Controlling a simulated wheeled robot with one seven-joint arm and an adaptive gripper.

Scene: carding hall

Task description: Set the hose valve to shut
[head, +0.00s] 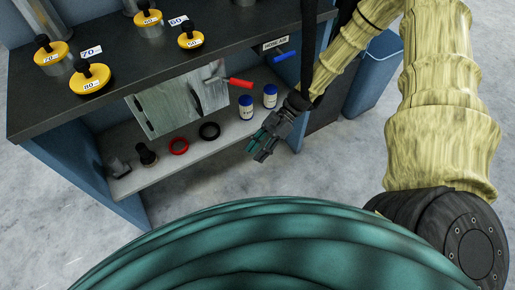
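The hose valve's blue lever (286,56) sticks out sideways at the right front of the dark bench, just under a white label (274,43) that seems to read "HOSE AIR". It lies nearly level in the picture, its tip pointing right and slightly up. My gripper (261,148) hangs below and in front of the bench, well apart from the blue lever, with its teal fingers pointing down and left. It touches nothing that I can see. The fingers are small and overlap, so their opening cannot be made out.
A red lever (238,82) juts from a grey metal box (178,98) under the bench. The lower shelf (215,148) holds white jars (246,106), a red ring (179,146) and a black ring (209,131). Yellow numbered weights (91,80) stand on top. A blue bin (372,75) stands right.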

